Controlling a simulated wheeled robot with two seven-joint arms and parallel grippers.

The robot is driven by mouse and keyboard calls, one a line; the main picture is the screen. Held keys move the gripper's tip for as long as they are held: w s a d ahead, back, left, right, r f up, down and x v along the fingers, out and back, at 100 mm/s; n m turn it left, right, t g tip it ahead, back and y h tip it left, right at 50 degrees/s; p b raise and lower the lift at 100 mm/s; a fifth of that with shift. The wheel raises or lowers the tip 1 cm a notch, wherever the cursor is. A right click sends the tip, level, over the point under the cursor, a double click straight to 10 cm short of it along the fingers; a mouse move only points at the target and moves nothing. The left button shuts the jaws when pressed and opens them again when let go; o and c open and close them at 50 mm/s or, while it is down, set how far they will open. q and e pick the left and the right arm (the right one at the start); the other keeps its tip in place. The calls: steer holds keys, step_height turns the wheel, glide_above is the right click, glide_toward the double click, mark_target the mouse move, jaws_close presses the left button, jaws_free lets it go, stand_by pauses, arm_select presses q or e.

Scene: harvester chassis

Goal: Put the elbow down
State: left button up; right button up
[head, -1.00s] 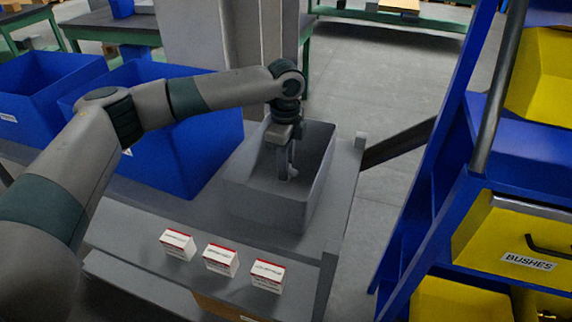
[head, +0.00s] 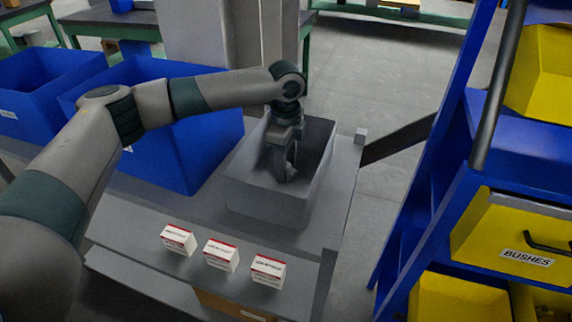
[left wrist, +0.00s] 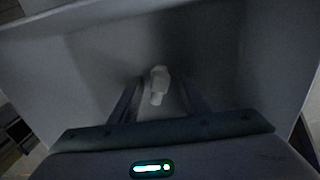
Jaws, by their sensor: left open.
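The elbow is a small pale, bent piece (left wrist: 159,84) in the left wrist view. It is in the grey bin (left wrist: 215,65), between and just beyond my fingertips; I cannot tell whether it touches a finger. My left gripper (head: 280,172) reaches down into the same grey bin (head: 265,203) in the head view. Its two fingers are apart, one on each side of the elbow, in the left wrist view (left wrist: 160,100). In the head view the elbow is hidden or too dark to make out. My right gripper is not in view.
Blue bins (head: 165,160) stand left of the grey bin. Several small red-and-white boxes (head: 221,255) line the bench's front ledge. A blue rack with yellow drawers (head: 520,240) stands at right. Clear floor (head: 390,80) lies behind.

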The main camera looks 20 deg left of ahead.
arm_select(q)
steer(key=shift+r+b, duration=0.35)
steer(key=shift+r, duration=0.15)
step_height(320, 180, up, 11)
steer(key=b, duration=0.4)
steer(key=shift+r, duration=0.1)
steer(key=shift+r, duration=0.1)
